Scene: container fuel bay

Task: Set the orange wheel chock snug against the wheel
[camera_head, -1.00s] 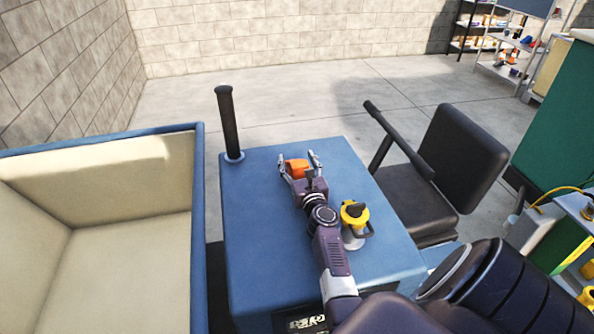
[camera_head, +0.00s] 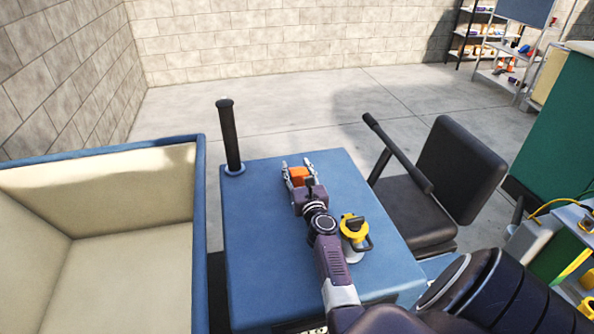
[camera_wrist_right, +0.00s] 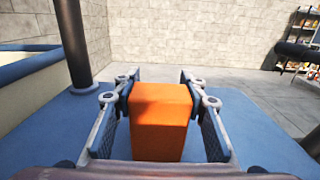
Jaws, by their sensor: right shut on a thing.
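The orange wheel chock (camera_head: 299,176) is between the fingers of my right gripper (camera_head: 299,170), above or on the blue top surface; I cannot tell whether it touches it. The right wrist view shows the chock (camera_wrist_right: 161,120) as an orange block, with a finger of the right gripper (camera_wrist_right: 160,105) against each side. The right gripper is shut on it. No wheel is visible in either view. My left gripper is not in view.
The blue surface (camera_head: 260,240) carries a black upright post (camera_head: 230,135) at its far left corner and a yellow-topped fitting (camera_head: 353,230) beside my right arm. An open cream-lined bin (camera_head: 110,185) is left. A black seat (camera_head: 420,205) is right.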

